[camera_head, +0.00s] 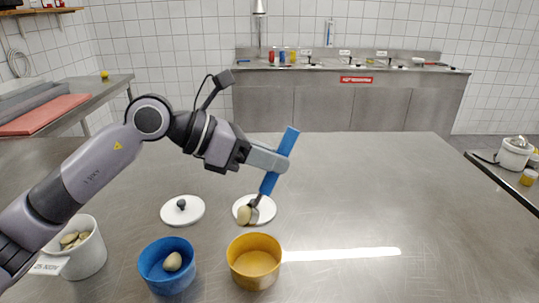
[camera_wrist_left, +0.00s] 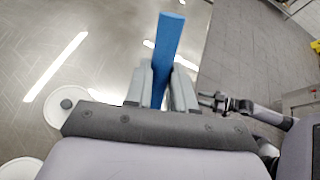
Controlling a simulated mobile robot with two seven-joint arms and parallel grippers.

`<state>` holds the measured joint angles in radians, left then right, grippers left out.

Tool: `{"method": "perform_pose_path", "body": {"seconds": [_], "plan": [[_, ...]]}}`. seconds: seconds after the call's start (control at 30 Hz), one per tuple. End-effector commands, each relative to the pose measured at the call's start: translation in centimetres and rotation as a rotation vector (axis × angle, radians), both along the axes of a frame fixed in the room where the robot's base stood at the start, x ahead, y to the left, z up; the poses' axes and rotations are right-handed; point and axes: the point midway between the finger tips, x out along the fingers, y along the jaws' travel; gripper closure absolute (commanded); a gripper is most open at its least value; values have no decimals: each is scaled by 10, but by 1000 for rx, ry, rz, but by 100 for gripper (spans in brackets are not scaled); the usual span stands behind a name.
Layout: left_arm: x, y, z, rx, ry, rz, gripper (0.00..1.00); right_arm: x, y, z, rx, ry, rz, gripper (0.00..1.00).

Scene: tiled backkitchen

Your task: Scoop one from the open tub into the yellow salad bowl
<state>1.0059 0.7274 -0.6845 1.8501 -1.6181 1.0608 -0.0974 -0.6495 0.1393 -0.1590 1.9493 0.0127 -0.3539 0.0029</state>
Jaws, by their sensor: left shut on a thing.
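My left gripper (camera_head: 277,158) is shut on the blue handle (camera_head: 281,160) of a scoop, which slants down to a dark lower end. The handle also shows between the fingers in the wrist view (camera_wrist_left: 168,45). The yellow salad bowl (camera_head: 254,261), in front of the plate, looks empty. The open white tub (camera_head: 88,258) at left holds several pale pieces.
A blue bowl (camera_head: 167,270) with one pale piece (camera_head: 172,262) stands left of the yellow bowl. A white lid (camera_head: 182,215) with a dark knob lies behind it. The steel table is clear to the right. A side table (camera_head: 500,179) carries a white pot (camera_head: 515,153).

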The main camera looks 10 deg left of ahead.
Motion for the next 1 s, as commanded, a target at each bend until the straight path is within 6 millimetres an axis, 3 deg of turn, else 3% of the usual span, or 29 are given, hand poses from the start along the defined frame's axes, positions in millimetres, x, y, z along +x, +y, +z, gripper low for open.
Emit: {"method": "perform_pose_path", "body": {"seconds": [0.8, 1.0], "plan": [[0, 0, -96, 0, 0, 1, 100, 0, 0, -72, 1, 0, 1, 57], [0, 0, -106, -1, -1, 1, 100, 0, 0, -81, 0, 1, 1, 57]]}}
